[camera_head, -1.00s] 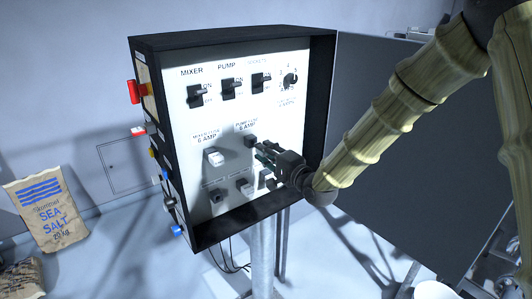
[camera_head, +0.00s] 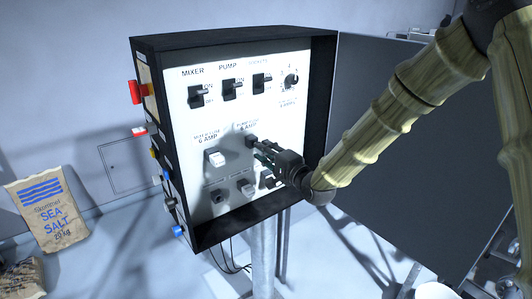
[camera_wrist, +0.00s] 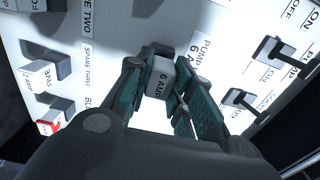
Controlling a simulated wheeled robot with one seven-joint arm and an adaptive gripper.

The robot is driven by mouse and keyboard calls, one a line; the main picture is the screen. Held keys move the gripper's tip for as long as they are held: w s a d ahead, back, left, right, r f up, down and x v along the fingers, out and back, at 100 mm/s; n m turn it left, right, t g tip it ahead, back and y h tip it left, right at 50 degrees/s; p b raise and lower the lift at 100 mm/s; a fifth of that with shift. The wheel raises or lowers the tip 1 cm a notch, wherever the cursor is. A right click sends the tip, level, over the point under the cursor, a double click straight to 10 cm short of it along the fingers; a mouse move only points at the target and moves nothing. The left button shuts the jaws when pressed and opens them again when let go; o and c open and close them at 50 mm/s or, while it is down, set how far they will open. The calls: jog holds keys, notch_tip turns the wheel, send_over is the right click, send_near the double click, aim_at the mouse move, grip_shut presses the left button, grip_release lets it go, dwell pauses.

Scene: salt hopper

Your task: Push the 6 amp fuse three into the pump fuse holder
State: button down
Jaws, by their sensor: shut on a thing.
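In the head view, my gripper (camera_head: 262,150) reaches in from the right at the holder (camera_head: 251,141), under the "PUMP FUSE 6 AMP" label. The fuse is hard to make out there, hidden by the fingers.
The mixer fuse (camera_head: 215,158), white-fronted, sits left of the pump holder. A lower row holds spare sockets, including a left one (camera_head: 218,196) and a filled middle one (camera_head: 246,187). Switches, such as the pump switch (camera_head: 232,88), line the top. The cabinet's dark rim (camera_head: 320,110) stands out around the panel.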

jog(key=shift+x, duration=1.35)
dwell(0.4)
jog(key=c, duration=0.7)
grip_release()
jog(key=shift+s+d, duration=0.1)
jog(key=shift+v, duration=2.9)
jog(key=shift+s, duration=0.1)
jog(key=v, duration=1.2)
